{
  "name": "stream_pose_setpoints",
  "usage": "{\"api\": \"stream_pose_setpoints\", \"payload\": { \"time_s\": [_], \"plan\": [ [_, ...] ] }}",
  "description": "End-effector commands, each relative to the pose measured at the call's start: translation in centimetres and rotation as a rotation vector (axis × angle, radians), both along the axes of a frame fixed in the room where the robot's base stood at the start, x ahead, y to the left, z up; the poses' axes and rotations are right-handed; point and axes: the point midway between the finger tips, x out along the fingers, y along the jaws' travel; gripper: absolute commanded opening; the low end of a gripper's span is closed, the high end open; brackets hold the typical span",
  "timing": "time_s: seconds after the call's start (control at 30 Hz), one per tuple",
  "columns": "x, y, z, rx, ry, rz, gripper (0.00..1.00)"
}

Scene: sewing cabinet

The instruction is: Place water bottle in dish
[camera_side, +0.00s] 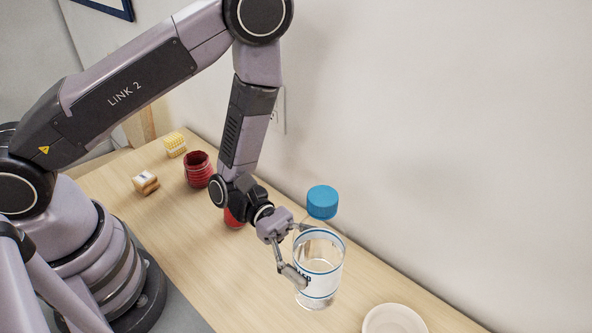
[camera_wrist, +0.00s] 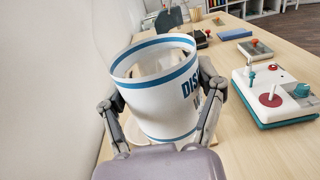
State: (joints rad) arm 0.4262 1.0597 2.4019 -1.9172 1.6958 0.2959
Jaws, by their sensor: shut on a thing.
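The water bottle (camera_side: 318,268) looks clear, with a white label edged by blue bands, and stands nearly upright. A blue cap (camera_side: 322,202) shows just above the label; whether it joins the bottle is unclear. In the wrist view the bottle's label (camera_wrist: 155,108) fills the middle, with part of its lettering showing. My gripper (camera_side: 298,254) is shut on the bottle, one finger on each side. I cannot tell if its base touches the table. A pale round dish (camera_side: 394,321) lies to the lower right of the bottle, cut off by the picture's bottom edge.
A red ribbed container (camera_side: 198,170), a yellow item (camera_side: 175,144) and a small wooden item (camera_side: 145,183) stand behind my arm. The wrist view shows a white and teal box with knobs (camera_wrist: 275,92) to the right. The wall runs close along the table.

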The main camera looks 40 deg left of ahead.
Motion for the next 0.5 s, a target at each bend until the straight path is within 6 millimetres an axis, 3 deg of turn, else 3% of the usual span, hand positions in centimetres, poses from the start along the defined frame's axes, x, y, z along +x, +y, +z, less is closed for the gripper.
{"api": "stream_pose_setpoints", "payload": {
  "time_s": [0.17,0.5],
  "plan": [
    [0.2,-2.7,-0.2,0.008,-0.010,-0.082,0.28],
    [5.0,-9.3,-4.8,0.008,-0.006,-0.077,0.28]
  ]
}}
